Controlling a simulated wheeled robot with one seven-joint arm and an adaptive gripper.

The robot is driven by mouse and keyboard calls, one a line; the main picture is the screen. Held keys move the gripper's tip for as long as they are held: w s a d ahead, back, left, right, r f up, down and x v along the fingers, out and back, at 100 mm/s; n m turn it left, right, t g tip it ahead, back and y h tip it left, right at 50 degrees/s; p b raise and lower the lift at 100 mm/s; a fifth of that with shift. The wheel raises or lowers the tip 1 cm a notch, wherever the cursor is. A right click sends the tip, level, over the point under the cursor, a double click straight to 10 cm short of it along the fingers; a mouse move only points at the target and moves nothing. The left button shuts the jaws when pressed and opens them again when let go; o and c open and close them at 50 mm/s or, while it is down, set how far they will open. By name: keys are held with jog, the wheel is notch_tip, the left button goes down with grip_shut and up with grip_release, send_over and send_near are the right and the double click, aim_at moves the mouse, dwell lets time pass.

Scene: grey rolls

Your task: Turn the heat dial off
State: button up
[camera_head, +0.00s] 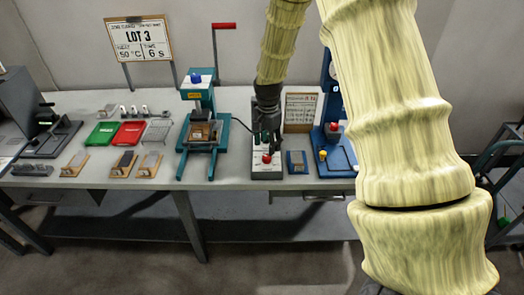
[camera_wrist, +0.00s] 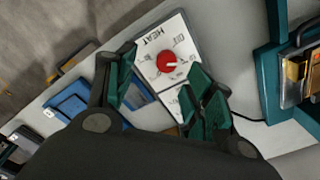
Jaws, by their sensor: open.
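The heat dial (camera_wrist: 167,61) is a red round knob with a pale pointer mark, on a white panel lettered HEAT (camera_wrist: 153,42). In the head view the red dial (camera_head: 267,158) shows near the front of the control box (camera_head: 264,175). My gripper (camera_head: 266,140) points down over that box. In the wrist view my gripper (camera_wrist: 165,88) is open, with green-padded fingers apart and the dial showing beyond and between them. The fingers hold nothing. I cannot tell whether a finger touches the panel. The small scale lettering is too blurred to read surely.
A teal press (camera_head: 199,125) with a red-handled lever stands left of the box. A blue block (camera_head: 296,162) sits close on its right, and a blue machine (camera_head: 335,150) stands beyond. Green (camera_head: 103,134) and red (camera_head: 129,133) trays lie at left. A sign (camera_head: 141,40) reads LOT 3.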

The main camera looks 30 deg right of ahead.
aim_at(267, 156)
jog(key=shift+m, duration=0.4)
jog(key=shift+w+d+f+p, duration=0.15)
jog(key=shift+w+f+p, duration=0.3)
jog(key=shift+f, duration=0.9)
jog(key=shift+w+d+f+p, duration=0.1)
jog(key=shift+f+p, duration=0.55)
jog(key=shift+f, duration=0.75)
jog(key=shift+w+d+f+p, duration=0.15)
jog(key=shift+w+f+p, duration=0.3)
jog(key=shift+f, duration=0.9)
jog(key=shift+s, duration=0.15)
jog(key=c, duration=1)
